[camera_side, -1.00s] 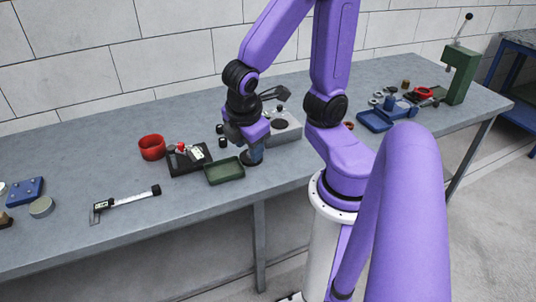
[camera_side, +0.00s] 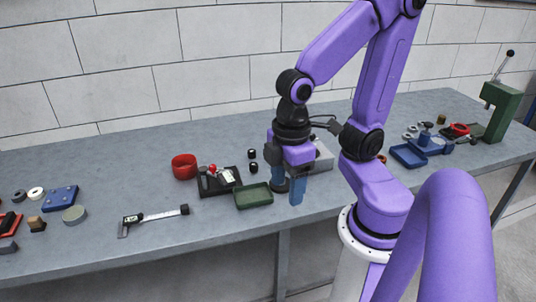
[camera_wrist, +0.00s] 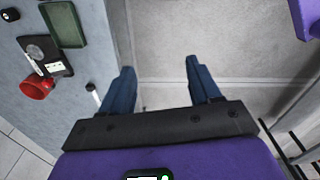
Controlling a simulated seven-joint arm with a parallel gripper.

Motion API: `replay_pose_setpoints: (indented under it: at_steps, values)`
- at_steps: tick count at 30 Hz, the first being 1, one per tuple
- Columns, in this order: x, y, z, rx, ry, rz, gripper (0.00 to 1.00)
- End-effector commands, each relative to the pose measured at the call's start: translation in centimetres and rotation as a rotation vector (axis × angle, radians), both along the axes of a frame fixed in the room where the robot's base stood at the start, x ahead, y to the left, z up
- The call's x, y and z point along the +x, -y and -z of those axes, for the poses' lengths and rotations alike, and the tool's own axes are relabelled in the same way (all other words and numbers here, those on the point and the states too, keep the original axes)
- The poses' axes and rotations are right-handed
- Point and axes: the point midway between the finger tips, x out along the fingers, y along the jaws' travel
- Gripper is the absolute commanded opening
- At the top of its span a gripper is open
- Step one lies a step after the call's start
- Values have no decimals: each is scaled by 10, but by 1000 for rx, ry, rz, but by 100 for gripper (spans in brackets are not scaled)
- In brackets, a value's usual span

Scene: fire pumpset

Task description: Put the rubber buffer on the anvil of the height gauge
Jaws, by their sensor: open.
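The height gauge (camera_side: 219,181) is a dark base with a small pale display and a red part, standing mid-bench; it also shows in the wrist view (camera_wrist: 46,57). Two small black cylinders (camera_side: 252,154) (camera_side: 253,168) stand right of it; either could be the rubber buffer, and I cannot tell which. One black cylinder shows at the wrist view's top left corner (camera_wrist: 10,14). My gripper (camera_side: 288,190) is right of the green tray. In the wrist view my gripper (camera_wrist: 160,85) has its blue fingers wide apart, with nothing between them, over grey floor past the bench edge.
The green tray (camera_side: 254,195) lies between gauge and gripper. A dark round piece (camera_side: 280,187) shows by my left finger. A red ring or bowl (camera_side: 184,166) is behind the gauge, a caliper (camera_side: 153,216) in front. A grey box (camera_side: 323,154) stands behind my gripper.

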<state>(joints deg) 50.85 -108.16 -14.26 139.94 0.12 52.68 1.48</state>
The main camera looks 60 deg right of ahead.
Motion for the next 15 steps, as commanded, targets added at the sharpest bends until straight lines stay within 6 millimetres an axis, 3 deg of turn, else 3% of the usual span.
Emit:
replay_pose_setpoints:
  at_steps: [8, 15]
  values:
    - [93, 5, -6, -4, -6, 410, 62]
    - [173, 44, -3, -7, -13, 762, 62]
